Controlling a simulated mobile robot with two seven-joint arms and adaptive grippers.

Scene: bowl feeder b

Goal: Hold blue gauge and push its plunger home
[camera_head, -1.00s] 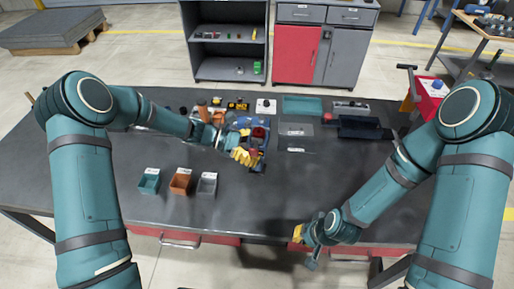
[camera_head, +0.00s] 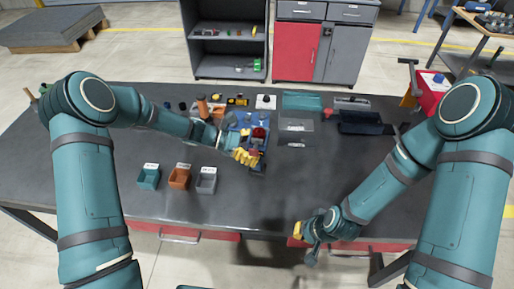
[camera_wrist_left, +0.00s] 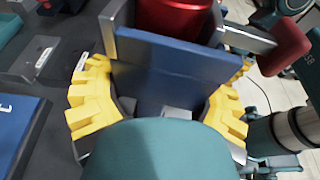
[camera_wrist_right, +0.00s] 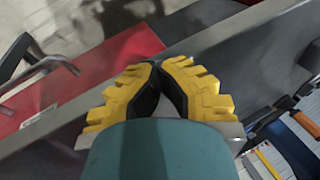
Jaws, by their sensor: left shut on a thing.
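The blue gauge (camera_wrist_left: 170,75) fills the space between my left gripper's yellow fingers in the left wrist view. It has a blue block body, a red round part (camera_wrist_left: 175,16) on top and grey end pieces. A dark red knob (camera_wrist_left: 294,45) shows at its right end. My left gripper (camera_head: 246,156) is shut on the gauge over the middle of the bench; its fingertips are partly hidden behind the blue body. My right gripper (camera_head: 299,231) is at the bench's front edge, away from the gauge. In the right wrist view its fingertips (camera_wrist_right: 156,72) meet with nothing between them.
Teal (camera_head: 149,182), orange (camera_head: 179,181) and grey (camera_head: 206,184) small bins stand on the bench left of centre. Several parts and trays line the back, including a dark tray (camera_head: 358,128). The bench's right front is clear. A grey and red cabinet (camera_head: 296,52) stands behind.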

